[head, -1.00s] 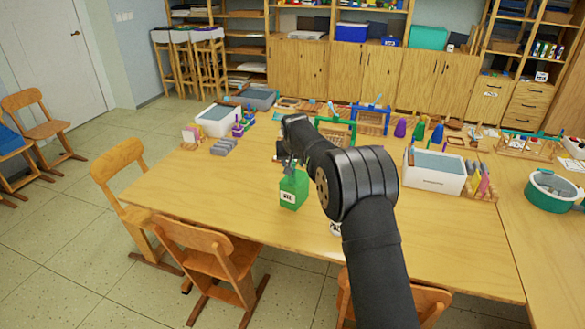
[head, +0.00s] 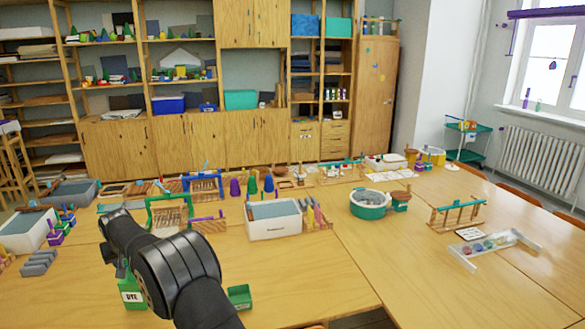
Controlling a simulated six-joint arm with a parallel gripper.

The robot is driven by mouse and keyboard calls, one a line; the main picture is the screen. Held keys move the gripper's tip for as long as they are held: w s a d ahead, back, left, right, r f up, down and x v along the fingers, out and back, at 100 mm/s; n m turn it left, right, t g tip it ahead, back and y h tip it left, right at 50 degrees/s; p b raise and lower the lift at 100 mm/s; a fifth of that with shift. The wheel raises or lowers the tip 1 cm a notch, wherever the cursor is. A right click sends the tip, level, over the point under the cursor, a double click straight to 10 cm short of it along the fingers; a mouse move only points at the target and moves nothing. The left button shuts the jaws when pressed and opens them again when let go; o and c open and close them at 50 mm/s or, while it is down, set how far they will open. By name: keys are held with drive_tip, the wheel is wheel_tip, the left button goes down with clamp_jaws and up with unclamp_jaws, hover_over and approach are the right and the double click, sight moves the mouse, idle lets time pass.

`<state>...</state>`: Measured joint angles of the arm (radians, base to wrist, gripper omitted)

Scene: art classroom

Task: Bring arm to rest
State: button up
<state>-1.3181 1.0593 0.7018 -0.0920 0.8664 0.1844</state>
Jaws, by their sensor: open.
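My arm comes up from the bottom of the head view and bends over the near left part of the table (head: 330,290). My gripper (head: 112,258) hangs at its end, small and dark, and its fingers are mostly hidden against the arm. A green bottle labelled DYE (head: 131,294) stands upright on the table just below the gripper and is partly covered by the arm. I cannot tell whether the gripper touches it. The gripper is open.
A small green tray (head: 239,297) lies right of my arm. Behind stand a green frame (head: 168,213), a blue frame (head: 203,186) and a white bin (head: 273,220). A round green tub (head: 369,205) is farther right. The front right tabletop is clear.

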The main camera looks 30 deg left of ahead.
drive_tip(key=x, duration=0.8)
drive_tip(key=shift+f, duration=0.2)
drive_tip(key=shift+r, duration=0.15)
drive_tip(key=v, duration=1.2)
drive_tip(key=x, duration=1.2)
wheel_tip(320, 180, up, 4)
drive_tip(key=shift+r, duration=0.1)
drive_tip(key=shift+w+d+r, duration=0.15)
drive_tip(key=shift+w+d, duration=0.05)
drive_tip(key=shift+d, duration=0.05)
